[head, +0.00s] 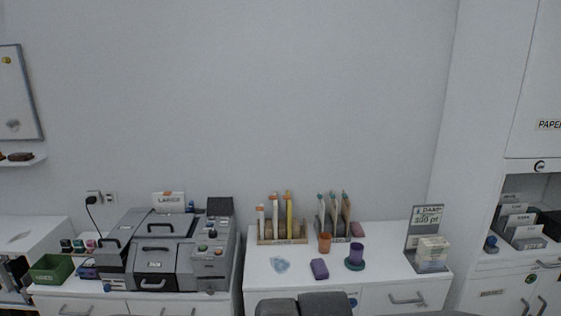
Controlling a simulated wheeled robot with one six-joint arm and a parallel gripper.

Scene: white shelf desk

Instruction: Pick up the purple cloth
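A small purple folded piece (319,268), which looks like the purple cloth, lies flat near the front middle of the white desk top. A purple cylinder (356,251) on a teal round base stands just to its right. An orange cup (324,242) stands behind it. A crumpled light blue piece (280,264) lies to its left. My gripper does not show. Dark grey rounded shapes at the bottom edge, in front of the desk, may be part of my arm, but I cannot tell.
Racks with upright tubes (282,241) and folders (341,238) stand at the desk's back. A mauve block (358,229) lies beside them. A sign stand (426,240) is at the right. Left are a grey machine (155,255) and green bin (51,269). The desk's front edge is mostly clear.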

